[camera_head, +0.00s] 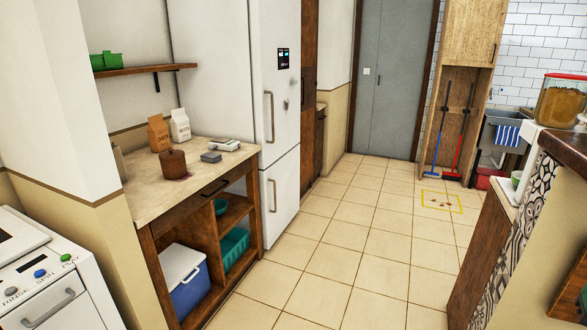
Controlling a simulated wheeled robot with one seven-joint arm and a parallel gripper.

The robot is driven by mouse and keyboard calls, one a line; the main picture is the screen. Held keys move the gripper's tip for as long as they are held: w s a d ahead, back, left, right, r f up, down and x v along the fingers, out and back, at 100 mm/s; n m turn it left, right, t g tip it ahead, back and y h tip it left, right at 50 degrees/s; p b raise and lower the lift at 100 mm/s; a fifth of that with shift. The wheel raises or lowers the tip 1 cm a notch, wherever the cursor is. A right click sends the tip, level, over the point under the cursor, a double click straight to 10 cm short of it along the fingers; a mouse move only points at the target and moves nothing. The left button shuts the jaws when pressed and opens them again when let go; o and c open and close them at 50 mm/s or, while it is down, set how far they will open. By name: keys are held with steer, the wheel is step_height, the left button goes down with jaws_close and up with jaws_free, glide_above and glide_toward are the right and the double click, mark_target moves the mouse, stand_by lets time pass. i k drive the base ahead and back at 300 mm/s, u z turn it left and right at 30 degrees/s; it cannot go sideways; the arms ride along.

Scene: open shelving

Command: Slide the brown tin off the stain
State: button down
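The brown tin (172,163) is a short round tin with a knobbed lid. It stands upright on the beige top of the wooden counter unit at the left. A dark reddish stain (183,178) shows on the countertop at the tin's front right edge. The tin seems to stand over part of it, so the stain's full extent is hidden. My gripper is not in view.
Behind the tin stand an orange-brown carton (158,133) and a white carton (180,125). A grey block (211,157) and a white scale-like item (224,145) lie to its right. The countertop (150,200) in front is bare. The tiled floor (320,250) before the unit is clear.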

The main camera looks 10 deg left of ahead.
mark_target(175, 170)
steer(key=i, duration=1.2)
steer(key=u, duration=0.4)
steer(key=i, duration=1.2)
steer(key=u, duration=1.35)
steer(key=i, duration=1.2)
steer(key=u, duration=0.65)
